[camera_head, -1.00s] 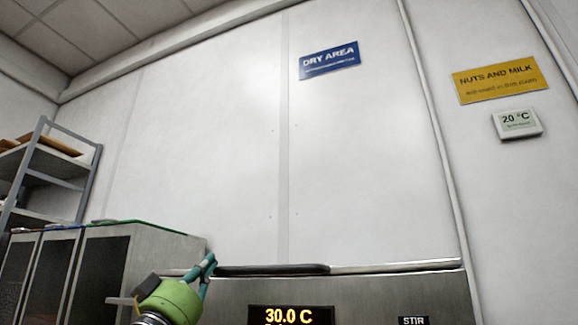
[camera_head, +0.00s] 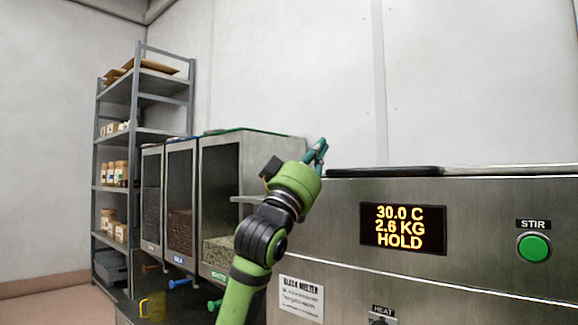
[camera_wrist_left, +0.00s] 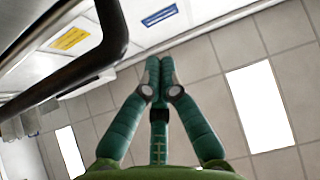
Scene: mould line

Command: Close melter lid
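The melter (camera_head: 345,240) is a steel cabinet at the right of the head view, with a display reading 30.0 C, 2.6 KG, HOLD. A dark bar (camera_head: 385,171) lies along its top edge, seen nearly edge-on; whether it belongs to the lid, and how the lid stands, I cannot tell. My left gripper (camera_head: 320,148) is just left of the bar, at the melter's top left corner, pointing up. In the left wrist view its fingertips (camera_wrist_left: 153,75) are together with nothing visible between them. A dark curved bar (camera_wrist_left: 75,72) passes left of the fingers, apart from them.
A green STIR button (camera_head: 533,247) and a HEAT knob (camera_head: 382,318) are on the melter's front. Several bins with dark fronts (camera_head: 220,185) stand left of it, behind my left arm. A grey shelf rack (camera_head: 141,85) with jars and boxes stands farther left.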

